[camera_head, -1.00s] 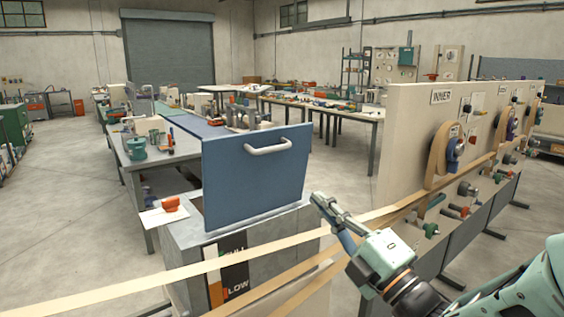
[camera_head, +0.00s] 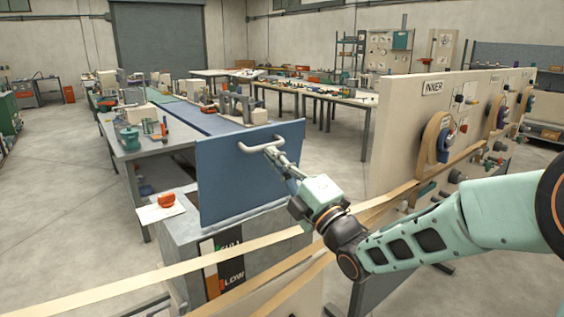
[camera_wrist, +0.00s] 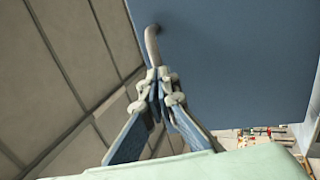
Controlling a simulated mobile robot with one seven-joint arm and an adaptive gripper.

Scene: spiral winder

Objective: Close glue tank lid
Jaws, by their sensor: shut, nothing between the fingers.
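The glue tank lid (camera_head: 240,185) is a blue panel standing open and nearly upright on the grey glue tank (camera_head: 190,245). Its pale bar handle (camera_head: 250,147) is near the top edge. My gripper (camera_head: 272,152) is at the right end of the handle in the head view. In the wrist view my gripper (camera_wrist: 157,72) is closed, its fingertips at the near end of the handle (camera_wrist: 152,45), with the blue lid (camera_wrist: 230,60) beyond. I cannot tell whether the tips touch the handle. The tank's opening is mostly hidden behind the lid.
Tan paper strips (camera_head: 220,257) run past the tank's front to the beige winder panel (camera_head: 400,130) at right. An orange item (camera_head: 166,199) lies on a white sheet beside the lid. A workbench (camera_head: 150,150) stands behind. Open floor (camera_head: 60,200) is at left.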

